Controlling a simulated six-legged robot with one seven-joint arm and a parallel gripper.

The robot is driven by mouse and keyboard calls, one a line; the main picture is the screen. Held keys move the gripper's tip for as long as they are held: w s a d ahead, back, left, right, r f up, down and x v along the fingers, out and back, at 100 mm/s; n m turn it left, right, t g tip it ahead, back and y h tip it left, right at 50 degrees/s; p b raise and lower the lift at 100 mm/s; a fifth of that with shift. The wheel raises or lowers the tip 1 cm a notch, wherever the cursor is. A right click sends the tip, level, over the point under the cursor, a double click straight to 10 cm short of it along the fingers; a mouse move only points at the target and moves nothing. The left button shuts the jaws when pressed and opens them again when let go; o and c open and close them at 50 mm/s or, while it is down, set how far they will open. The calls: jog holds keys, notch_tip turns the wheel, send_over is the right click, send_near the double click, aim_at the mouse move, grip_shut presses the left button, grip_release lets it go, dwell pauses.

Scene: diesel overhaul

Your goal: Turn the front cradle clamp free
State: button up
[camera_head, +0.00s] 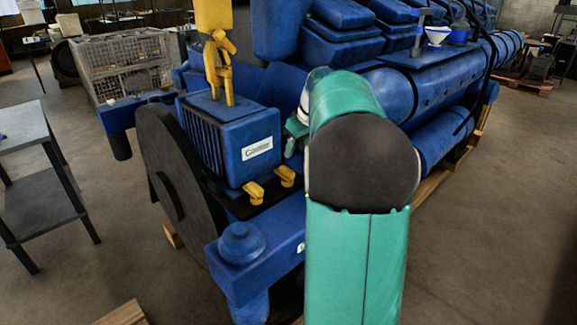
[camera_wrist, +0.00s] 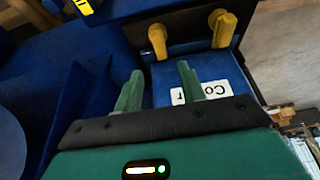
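The blue cooler box (camera_head: 232,140) with a white label sits on a dark cradle at the end of the blue engine. Two yellow clamps stick out at its foot, one nearer (camera_head: 254,192) and one farther (camera_head: 286,176). Both clamps show in the wrist view, left (camera_wrist: 158,40) and right (camera_wrist: 222,29); I cannot tell which is the front one. My gripper (camera_wrist: 159,68) is open and empty, its green fingers over the labelled cooler face, apart from both clamps. In the head view my arm mostly hides my gripper (camera_head: 297,126).
A yellow hoist hook (camera_head: 218,65) hangs at the lifting eye on the cooler's top. A large dark disc (camera_head: 165,170) stands left of the cooler. A blue knob-like part (camera_head: 241,242) rises from the beam in front. A grey table (camera_head: 38,160) stands left, with clear floor between.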

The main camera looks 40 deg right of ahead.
aim_at(287, 169)
jog(key=x, duration=0.9)
grip_shut()
